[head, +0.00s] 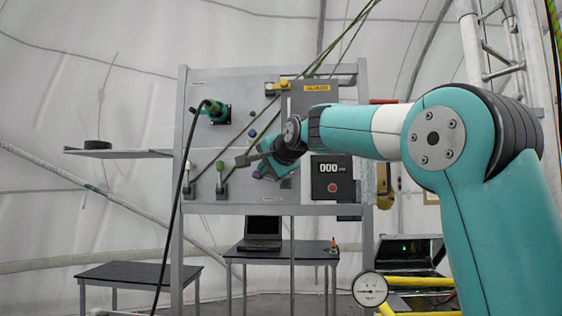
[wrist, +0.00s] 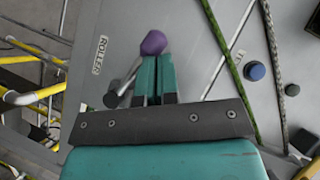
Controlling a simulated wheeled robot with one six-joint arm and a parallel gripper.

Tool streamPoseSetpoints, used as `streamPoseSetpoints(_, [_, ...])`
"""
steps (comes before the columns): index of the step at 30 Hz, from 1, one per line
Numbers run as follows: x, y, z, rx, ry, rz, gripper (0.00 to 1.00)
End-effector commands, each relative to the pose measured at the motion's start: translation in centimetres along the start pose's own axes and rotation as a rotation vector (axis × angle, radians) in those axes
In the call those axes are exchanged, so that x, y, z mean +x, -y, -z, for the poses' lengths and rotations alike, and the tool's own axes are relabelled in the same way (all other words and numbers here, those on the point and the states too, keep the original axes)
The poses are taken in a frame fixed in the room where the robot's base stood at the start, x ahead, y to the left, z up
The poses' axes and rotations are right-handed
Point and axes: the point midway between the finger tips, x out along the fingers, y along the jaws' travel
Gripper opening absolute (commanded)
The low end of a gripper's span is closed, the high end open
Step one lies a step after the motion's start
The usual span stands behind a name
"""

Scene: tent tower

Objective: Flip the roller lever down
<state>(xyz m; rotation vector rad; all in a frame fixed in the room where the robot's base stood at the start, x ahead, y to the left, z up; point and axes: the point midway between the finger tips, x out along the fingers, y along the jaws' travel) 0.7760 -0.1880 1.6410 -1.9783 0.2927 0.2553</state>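The roller lever has a purple ball knob (wrist: 153,42) on a thin grey rod with a dark base, beside the ROLLER label (wrist: 101,54) on the grey panel. In the head view the purple knob (head: 257,174) shows at the lower middle of the panel, just below my gripper (head: 268,163). In the wrist view my gripper (wrist: 156,62) has its two teal fingers close together with only a narrow gap. The knob is at the fingertips, not between the fingers, and the rod runs left of them. I cannot tell whether they touch the knob.
Two other levers, with a white knob (head: 188,166) and a green knob (head: 220,166), stand to the left. A teal connector with a black cable (head: 214,111) is above them. A counter box (head: 332,179) is to the right.

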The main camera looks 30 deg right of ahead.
Motion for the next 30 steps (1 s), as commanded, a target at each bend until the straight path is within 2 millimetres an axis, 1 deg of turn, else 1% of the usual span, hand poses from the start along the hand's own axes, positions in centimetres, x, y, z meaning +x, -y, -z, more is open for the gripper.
streamPoseSetpoints(1, [0.3, -0.3, -0.4, 0.001, 0.001, 0.001, 0.00])
streamPoseSetpoints(10, [0.9, -0.6, -1.1, 0.001, 0.001, 0.002, 0.00])
streamPoseSetpoints(30, [1.1, -0.7, -1.5, 0.000, 0.007, 0.005, 0.00])
